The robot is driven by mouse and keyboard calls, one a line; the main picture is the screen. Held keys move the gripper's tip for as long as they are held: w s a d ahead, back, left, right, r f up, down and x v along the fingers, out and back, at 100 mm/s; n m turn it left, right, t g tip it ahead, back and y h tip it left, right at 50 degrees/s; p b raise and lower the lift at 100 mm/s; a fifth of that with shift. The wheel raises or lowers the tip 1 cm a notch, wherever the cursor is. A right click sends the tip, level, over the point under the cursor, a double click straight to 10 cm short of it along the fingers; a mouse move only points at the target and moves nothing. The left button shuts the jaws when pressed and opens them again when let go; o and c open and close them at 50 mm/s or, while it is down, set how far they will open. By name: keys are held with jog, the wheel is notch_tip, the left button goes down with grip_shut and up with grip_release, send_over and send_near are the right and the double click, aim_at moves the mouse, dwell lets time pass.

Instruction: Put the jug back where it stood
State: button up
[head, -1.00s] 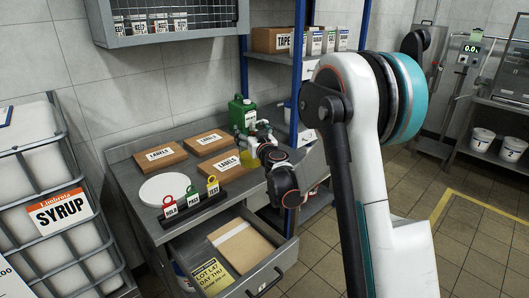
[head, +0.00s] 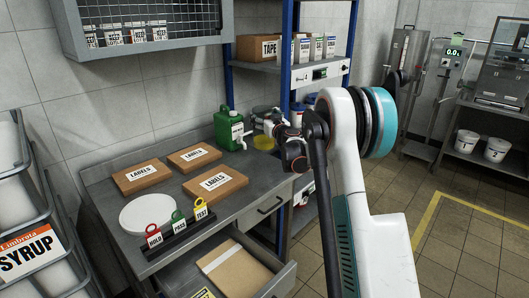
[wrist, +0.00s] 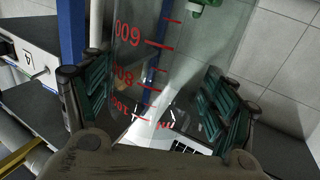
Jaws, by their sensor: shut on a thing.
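The jug (wrist: 150,60) is a clear vessel with red graduation marks and numbers, seen close up in the wrist view. My gripper (wrist: 155,105) is shut on it, with a dark green ribbed finger pad on each side. In the head view my gripper (head: 270,127) is over the back right of the steel bench (head: 250,192), right of the green canister (head: 229,129). A yellow round patch (head: 264,142) shows just below it; I cannot tell whether it is part of the jug. The jug's base is not clearly visible.
Several LABELS boxes (head: 215,183), a white disc (head: 148,215) and a rack of HOLD, PASS and TEST tags (head: 178,232) occupy the bench. An open drawer (head: 268,283) juts out in front. A blue shelf post (head: 287,70) stands close behind my gripper.

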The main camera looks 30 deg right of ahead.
notch_tip(320, 180, down, 13)
jog(key=b, duration=0.3)
jog(key=shift+r+b, duration=0.15)
jog(key=shift+b, duration=0.25)
jog(key=shift+f, duration=0.2)
jog(key=o, duration=1.9)
jog(key=shift+o, duration=0.2)
jog(key=shift+r, duration=0.1)
jog(key=shift+r, duration=0.15)
jog(key=s+a+p, duration=0.1)
jog(key=s+p, duration=0.2)
jog(key=s, duration=0.9)
